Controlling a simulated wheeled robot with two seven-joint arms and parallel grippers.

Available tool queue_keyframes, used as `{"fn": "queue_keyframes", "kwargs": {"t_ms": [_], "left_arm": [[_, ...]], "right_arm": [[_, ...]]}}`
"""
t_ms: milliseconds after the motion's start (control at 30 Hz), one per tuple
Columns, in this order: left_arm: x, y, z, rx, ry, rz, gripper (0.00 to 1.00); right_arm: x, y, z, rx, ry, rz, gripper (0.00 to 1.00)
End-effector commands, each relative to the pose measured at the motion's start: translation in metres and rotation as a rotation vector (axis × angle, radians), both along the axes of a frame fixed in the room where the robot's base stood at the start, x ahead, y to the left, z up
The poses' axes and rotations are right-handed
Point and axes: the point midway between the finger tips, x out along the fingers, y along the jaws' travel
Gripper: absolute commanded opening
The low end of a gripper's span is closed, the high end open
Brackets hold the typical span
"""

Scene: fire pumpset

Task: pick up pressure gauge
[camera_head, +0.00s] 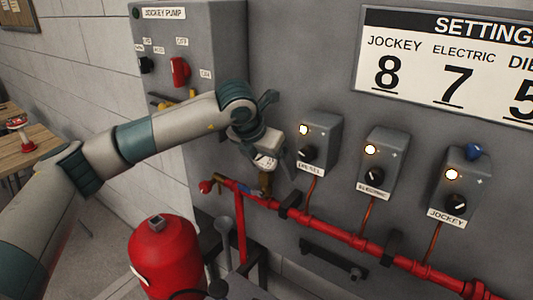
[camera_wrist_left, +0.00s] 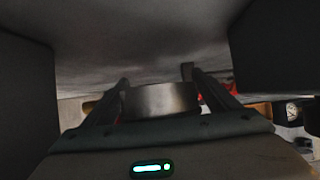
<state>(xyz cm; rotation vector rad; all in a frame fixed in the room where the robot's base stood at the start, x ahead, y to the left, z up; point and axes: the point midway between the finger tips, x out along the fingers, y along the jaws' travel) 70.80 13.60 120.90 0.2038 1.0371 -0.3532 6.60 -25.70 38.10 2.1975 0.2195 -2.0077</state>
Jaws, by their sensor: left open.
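My left gripper (camera_head: 272,168) is at the grey wall panel, left of the diesel switch box and just above the left end of the red pipe. A pale, round-looking part (camera_head: 264,161), perhaps the pressure gauge, shows at the gripper, above a brass fitting (camera_head: 265,182); the hand partly hides it. In the left wrist view a short metallic cylinder (camera_wrist_left: 162,99), likely the gauge's casing, lies between the two open fingers of my left gripper (camera_wrist_left: 160,88). I cannot tell whether the fingers touch it. My right gripper is not in view.
The red pipe (camera_head: 330,229) runs along the wall below the diesel (camera_head: 320,143), electric (camera_head: 382,162) and jockey (camera_head: 460,185) boxes. The jockey pump cabinet (camera_head: 190,45) is behind my arm. A red tank (camera_head: 165,255) stands below. A wooden table (camera_head: 30,150) is at far left.

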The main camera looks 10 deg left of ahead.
Motion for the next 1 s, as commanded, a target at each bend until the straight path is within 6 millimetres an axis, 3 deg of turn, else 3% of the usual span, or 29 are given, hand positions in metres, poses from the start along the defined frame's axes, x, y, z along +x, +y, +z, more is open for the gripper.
{"fn": "queue_keyframes", "kwargs": {"t_ms": [233,467,767,1000], "left_arm": [[0.000,0.000,0.000,0.000,0.000,0.000,0.81],[0.000,0.000,0.001,0.000,0.000,0.000,0.31],[0.000,0.000,0.003,0.000,-0.002,0.000,0.31],[0.001,0.000,0.020,-0.002,-0.005,0.001,0.31]], "right_arm": [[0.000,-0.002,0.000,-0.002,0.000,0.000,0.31],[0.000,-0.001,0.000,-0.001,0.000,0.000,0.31],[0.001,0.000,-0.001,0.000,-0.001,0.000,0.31],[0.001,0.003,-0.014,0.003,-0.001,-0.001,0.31]]}}
